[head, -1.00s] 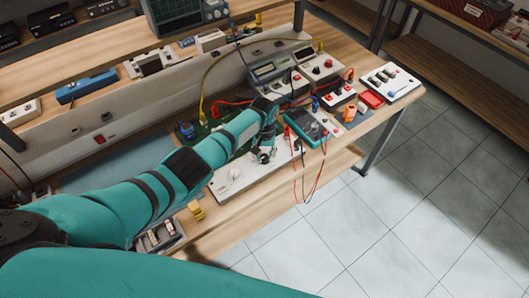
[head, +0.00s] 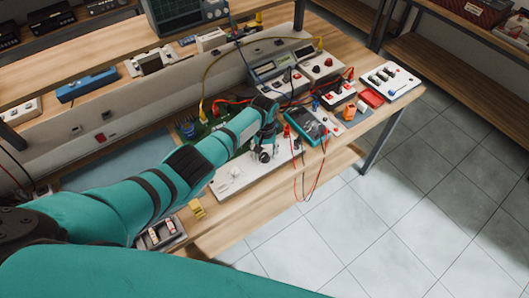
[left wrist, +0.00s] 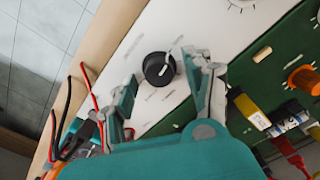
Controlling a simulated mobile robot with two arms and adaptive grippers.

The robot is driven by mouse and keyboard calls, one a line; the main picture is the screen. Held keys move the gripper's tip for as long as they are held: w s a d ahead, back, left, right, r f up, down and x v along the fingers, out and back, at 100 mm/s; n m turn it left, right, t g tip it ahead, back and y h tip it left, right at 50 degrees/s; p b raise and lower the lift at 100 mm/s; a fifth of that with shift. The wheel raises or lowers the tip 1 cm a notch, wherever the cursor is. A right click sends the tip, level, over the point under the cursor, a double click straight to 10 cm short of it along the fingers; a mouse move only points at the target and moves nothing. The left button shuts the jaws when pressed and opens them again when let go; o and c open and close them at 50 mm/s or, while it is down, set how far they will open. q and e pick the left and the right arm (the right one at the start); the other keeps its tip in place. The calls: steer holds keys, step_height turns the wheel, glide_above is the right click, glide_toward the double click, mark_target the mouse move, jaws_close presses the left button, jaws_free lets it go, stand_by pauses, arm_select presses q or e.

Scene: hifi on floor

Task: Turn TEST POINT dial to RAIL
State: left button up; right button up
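The white panel (head: 222,186) lies on the bench in the head view, under my left arm. In the left wrist view a round black dial (left wrist: 158,68) with a white pointer mark sits on this white panel (left wrist: 135,55). The mark points to the upper right. The printed labels are too blurred to read. My left gripper (left wrist: 165,85) is open, with one finger on each side of the dial and visible gaps between. In the head view the left gripper (head: 264,150) is over the panel's right part, partly hiding it. My right gripper is not in view.
A teal multimeter (head: 306,126) with red and black leads hanging over the bench's front edge is just right of the gripper. A green circuit board (left wrist: 275,60) adjoins the panel. Meters and switch boxes (head: 335,95) crowd the bench to the right.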

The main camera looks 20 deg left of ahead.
mark_target(265, 154)
arm_select(q)
step_height(265, 154, up, 12)
stand_by(0.6)
stand_by(0.5)
